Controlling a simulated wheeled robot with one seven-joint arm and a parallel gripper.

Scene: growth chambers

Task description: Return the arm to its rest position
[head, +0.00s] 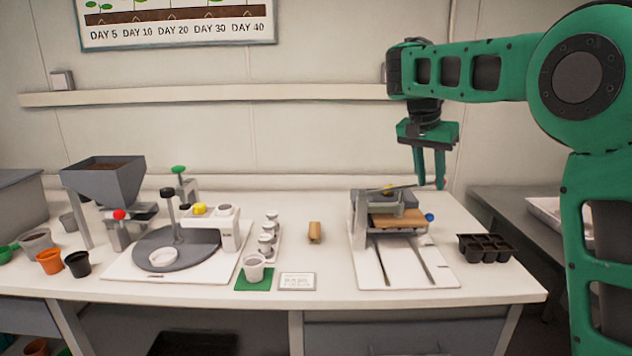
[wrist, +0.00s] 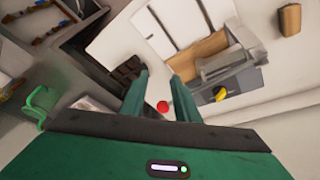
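My green arm reaches in from the right side of the head view. My gripper (head: 430,182) hangs pointing down above the right part of the bench, behind and right of the grey press-like device (head: 362,215) with a wooden block (head: 398,219). In the wrist view my gripper (wrist: 160,88) shows two green fingers spread apart with nothing held between them. A red knob (wrist: 163,107) shows beyond the fingers, and the device (wrist: 232,65) is to their right.
The white bench (head: 330,283) holds a black cell tray (head: 485,247), a small wooden piece (head: 315,232), a white cup (head: 254,267) on a green mat, a rotary station (head: 175,249) and a grey hopper (head: 104,180). A wall ledge (head: 200,95) runs behind the arm.

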